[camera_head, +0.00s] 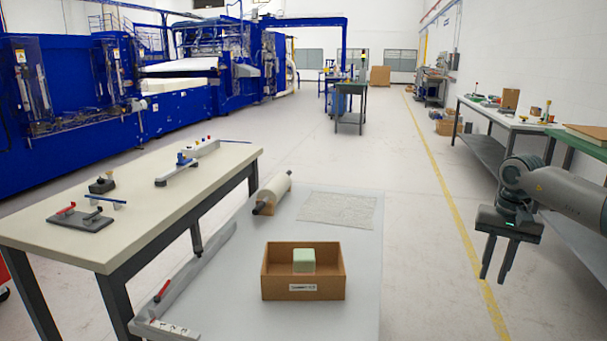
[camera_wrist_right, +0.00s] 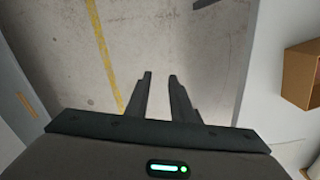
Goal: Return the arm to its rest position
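My right gripper (camera_head: 493,279) hangs at the right of the head view, fingers pointing down over the floor, clear of the work table. Its two fingers are apart with nothing between them; the wrist view also shows the empty gap of the right gripper (camera_wrist_right: 160,78). My left gripper is not in view. A pale green foam block (camera_head: 304,262) sits inside an open cardboard box (camera_head: 303,291) on the light grey table (camera_head: 240,312). The side of the cardboard box (camera_wrist_right: 299,78) also shows at the right edge of the wrist view.
A roll (camera_head: 273,194) and a flat textured sheet (camera_head: 339,208) lie on the grey table. A cream bench (camera_head: 140,225) with small tools stands left. Another bench (camera_head: 503,120) stands beyond my right arm. Floor with a yellow line (camera_head: 452,180) lies open between.

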